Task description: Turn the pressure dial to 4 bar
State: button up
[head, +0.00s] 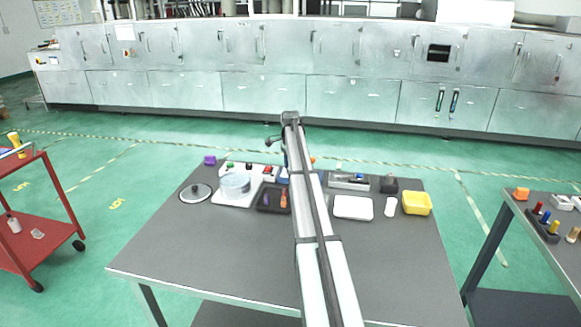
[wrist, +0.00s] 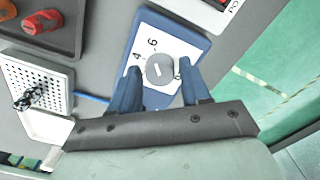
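The pressure dial (wrist: 134,46) shows in the wrist view as a blue-framed plate with a white face. A round grey knob (wrist: 160,69) with a short pale mark sits on it. The numbers 4 and 6 show to the knob's upper left; another number beside the right finger is partly covered. Which number the mark points to is unclear. My gripper (wrist: 160,72) is open, its two blue fingers apart, one on each side of the knob in the picture. I cannot tell whether they touch it. In the head view my arm hides most of this area.
A dark tray (wrist: 50,48) with red pieces and a white perforated tray (wrist: 12,66) lie left of the dial. On the grey table (head: 225,255) stand a glass dish (head: 235,182), a white tray (head: 353,207) and a yellow bin (head: 417,203). The table's front is clear.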

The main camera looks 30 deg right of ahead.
jog(key=c, duration=0.7)
jog(key=shift+n, duration=0.3)
jog(key=n, duration=0.4)
jog(key=shift+n, duration=2.5)
jog(key=o, duration=1)
